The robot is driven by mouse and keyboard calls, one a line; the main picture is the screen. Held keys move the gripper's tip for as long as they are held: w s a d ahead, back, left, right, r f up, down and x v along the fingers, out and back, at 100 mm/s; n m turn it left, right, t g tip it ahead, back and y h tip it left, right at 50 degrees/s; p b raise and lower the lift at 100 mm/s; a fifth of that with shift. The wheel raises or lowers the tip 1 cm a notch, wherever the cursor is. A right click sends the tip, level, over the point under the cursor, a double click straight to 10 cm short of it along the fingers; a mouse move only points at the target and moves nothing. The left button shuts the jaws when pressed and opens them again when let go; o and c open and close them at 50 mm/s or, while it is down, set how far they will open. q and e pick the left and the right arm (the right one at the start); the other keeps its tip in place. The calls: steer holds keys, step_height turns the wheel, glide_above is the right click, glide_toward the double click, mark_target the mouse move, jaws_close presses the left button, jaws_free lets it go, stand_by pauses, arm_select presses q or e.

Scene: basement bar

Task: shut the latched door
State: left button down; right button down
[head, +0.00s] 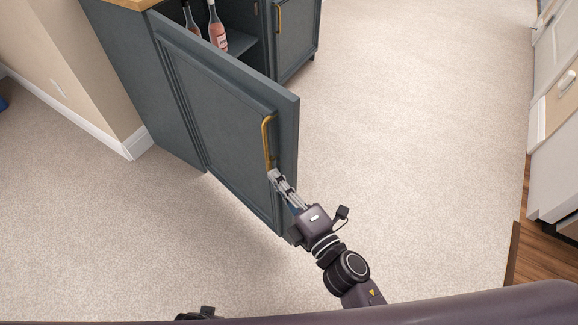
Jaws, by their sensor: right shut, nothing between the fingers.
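The dark blue-grey cabinet door (215,120) stands wide open, swung out from the cabinet towards me. Its brass handle (266,140) runs upright near the door's free edge. My right gripper (272,175) is shut and empty. Its fingertips are at the lower end of the handle, in front of the door's face; whether they touch it I cannot tell. A small dark part at the bottom edge may belong to my left arm, but the left gripper cannot be made out. The latch is not visible.
Bottles (216,28) stand inside the open cabinet on a shelf. A second cabinet door (296,35) with a brass handle is beside the opening. A wall corner (130,150) is at left, and white cabinets (556,95) are at right. Carpet (420,150) between is clear.

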mark_target(290, 169)
steer(key=shift+w+d, duration=1.45)
steer(key=shift+d, duration=0.1)
